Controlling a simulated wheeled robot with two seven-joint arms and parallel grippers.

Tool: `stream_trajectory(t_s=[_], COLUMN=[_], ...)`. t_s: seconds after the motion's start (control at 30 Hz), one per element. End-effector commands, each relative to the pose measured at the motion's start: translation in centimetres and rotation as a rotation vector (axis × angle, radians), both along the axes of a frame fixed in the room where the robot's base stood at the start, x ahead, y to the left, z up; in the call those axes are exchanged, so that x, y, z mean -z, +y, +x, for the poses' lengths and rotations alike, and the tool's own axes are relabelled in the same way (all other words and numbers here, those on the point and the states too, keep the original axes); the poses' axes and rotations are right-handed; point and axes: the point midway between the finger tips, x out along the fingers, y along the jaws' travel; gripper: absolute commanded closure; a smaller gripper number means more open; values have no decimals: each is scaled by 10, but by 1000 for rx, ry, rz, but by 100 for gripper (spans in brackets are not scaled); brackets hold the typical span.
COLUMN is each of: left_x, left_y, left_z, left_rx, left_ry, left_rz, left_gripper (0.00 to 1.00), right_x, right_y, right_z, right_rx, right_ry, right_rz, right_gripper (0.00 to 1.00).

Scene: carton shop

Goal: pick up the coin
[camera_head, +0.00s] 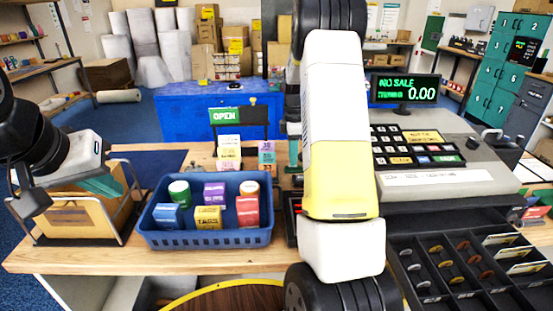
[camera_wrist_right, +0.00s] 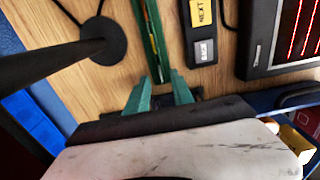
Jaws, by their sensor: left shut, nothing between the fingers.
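Several small gold and copper coins (camera_head: 446,264) lie in the dark compartments of the open cash drawer (camera_head: 404,243) at the lower right of the head view. I cannot tell which coin is meant. My left gripper (camera_head: 104,186) is shut and empty, at the far left above the brown folder rack, far from the drawer. My right gripper (camera_wrist_right: 160,97) shows in the right wrist view with its two teal fingers apart and nothing clearly held. It is above the wooden counter, left of the drawer. In the head view my right arm mostly hides it.
A blue basket (camera_head: 205,237) of small boxes stands on the counter beside the folder rack (camera_head: 80,215). The cash register (camera_head: 440,175) stands behind the drawer. In the right wrist view a long green strip (camera_wrist_right: 150,40) and a round black stand base (camera_wrist_right: 100,42) are near the fingers.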

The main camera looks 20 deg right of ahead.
Motion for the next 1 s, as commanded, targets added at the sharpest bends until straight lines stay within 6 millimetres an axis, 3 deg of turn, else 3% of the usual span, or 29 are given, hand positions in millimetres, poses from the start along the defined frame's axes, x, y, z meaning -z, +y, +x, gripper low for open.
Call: stream_trajectory(t_s=[0.13,0.4,0.57,1.0], left_x=[0,0,0,0], left_y=[0,0,0,0], left_z=[0,0,0,0], left_rx=[0,0,0,0], left_ry=[0,0,0,0], left_rz=[0,0,0,0], left_gripper=[100,100,100,100], right_x=[18,21,20,19], right_y=[0,0,0,0], right_z=[-1,0,0,0], right_rx=[1,1,1,1], right_ry=[2,0,0,-1], right_rz=[0,1,1,1], right_gripper=[72,72,100,100])
